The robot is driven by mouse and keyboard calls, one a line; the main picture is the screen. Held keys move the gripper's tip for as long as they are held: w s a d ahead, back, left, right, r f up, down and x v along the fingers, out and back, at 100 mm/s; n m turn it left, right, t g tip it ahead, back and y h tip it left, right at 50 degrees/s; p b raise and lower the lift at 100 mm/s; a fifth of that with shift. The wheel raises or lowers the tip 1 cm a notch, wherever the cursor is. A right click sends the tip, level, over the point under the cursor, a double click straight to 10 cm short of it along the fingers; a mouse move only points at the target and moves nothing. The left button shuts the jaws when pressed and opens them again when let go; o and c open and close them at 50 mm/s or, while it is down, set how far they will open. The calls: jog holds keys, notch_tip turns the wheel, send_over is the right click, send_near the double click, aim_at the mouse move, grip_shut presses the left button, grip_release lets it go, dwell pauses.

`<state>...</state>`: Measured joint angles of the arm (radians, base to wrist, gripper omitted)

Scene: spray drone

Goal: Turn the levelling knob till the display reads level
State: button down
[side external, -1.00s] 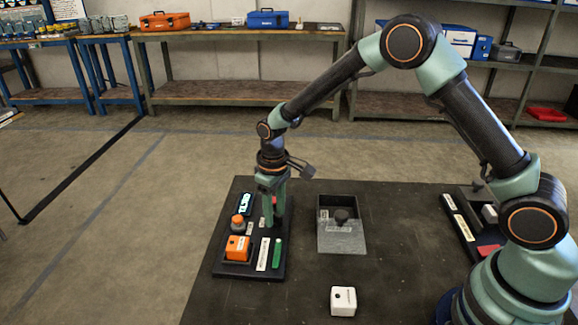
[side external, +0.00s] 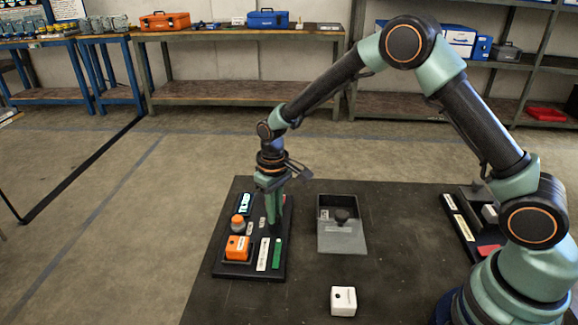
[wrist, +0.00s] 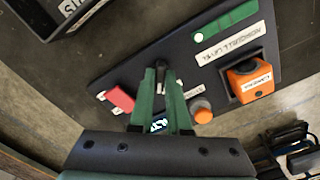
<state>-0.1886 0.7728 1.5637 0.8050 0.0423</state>
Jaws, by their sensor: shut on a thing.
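My gripper (side external: 272,228) points straight down over the black panel (side external: 222,268). In the wrist view its green fingers (wrist: 161,76) are shut on a small dark knob (wrist: 161,64), which the fingers mostly cover. In the side view the knob is hidden behind the fingers. The display (side external: 244,203) at the panel's far left corner is lit with pale cyan characters, too small to read for sure. In the wrist view only a bit of the lit display (wrist: 159,125) shows between the fingers.
An orange block (side external: 237,248), an orange-topped round button (side external: 238,222) and a green strip (side external: 277,253) are on the panel near my gripper. A grey open box (side external: 342,240) stands to the right. A white block (side external: 343,301) lies in front on the dark table.

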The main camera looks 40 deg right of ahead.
jog(key=shift+m, duration=2.2)
jog(key=c, duration=0.9)
grip_release()
jog(key=shift+r, duration=0.15)
notch_tip(320, 180, up, 12)
jog(key=shift+f, duration=0.1)
